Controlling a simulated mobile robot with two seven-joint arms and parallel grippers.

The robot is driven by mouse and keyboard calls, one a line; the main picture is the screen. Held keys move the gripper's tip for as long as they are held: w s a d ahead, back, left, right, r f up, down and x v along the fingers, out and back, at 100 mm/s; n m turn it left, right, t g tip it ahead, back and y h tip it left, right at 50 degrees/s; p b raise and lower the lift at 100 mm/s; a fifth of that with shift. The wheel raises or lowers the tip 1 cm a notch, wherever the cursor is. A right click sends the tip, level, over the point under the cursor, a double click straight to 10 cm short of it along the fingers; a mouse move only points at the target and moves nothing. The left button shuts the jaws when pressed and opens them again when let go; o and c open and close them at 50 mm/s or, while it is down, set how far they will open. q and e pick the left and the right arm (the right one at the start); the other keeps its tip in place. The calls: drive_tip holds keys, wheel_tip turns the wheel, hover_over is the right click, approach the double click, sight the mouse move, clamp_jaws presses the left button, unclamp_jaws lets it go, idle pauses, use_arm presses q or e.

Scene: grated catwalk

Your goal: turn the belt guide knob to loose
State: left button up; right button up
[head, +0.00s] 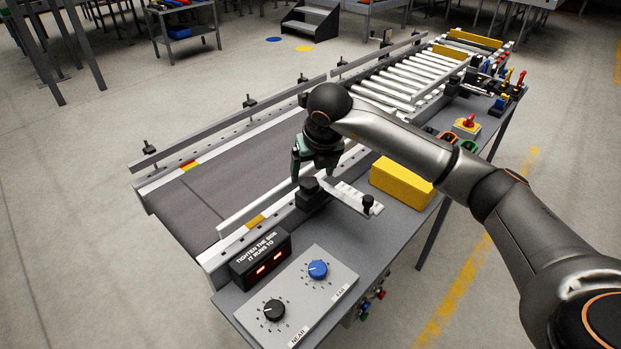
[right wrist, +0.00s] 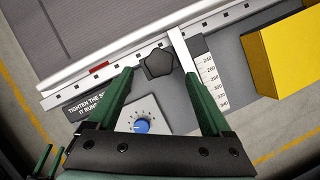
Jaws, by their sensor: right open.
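The belt guide knob, a black lobed knob (head: 309,187), sits on the near guide rail of the belt conveyor. In the right wrist view the black knob (right wrist: 160,62) lies between and just beyond the tips of two green fingers. My right gripper (head: 313,172) is open above the knob, pointing down, with a clear gap between its fingers (right wrist: 158,74). I cannot tell whether the fingers touch the knob. A white scale strip (right wrist: 206,80) with numbers lies right beside it. Green parts at the lower left of the right wrist view may be my left gripper; its state is unclear.
A yellow block (head: 401,182) stands right of the knob. A black display (head: 261,260) reads "tighten the side it runs to". A grey panel (head: 328,265) carries a blue dial (head: 317,269) and a black dial (head: 274,310).

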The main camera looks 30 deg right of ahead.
sight(309, 183)
drive_tip(key=shift+x, duration=2)
drive_tip(key=shift+c, duration=0.4)
clamp_jaws()
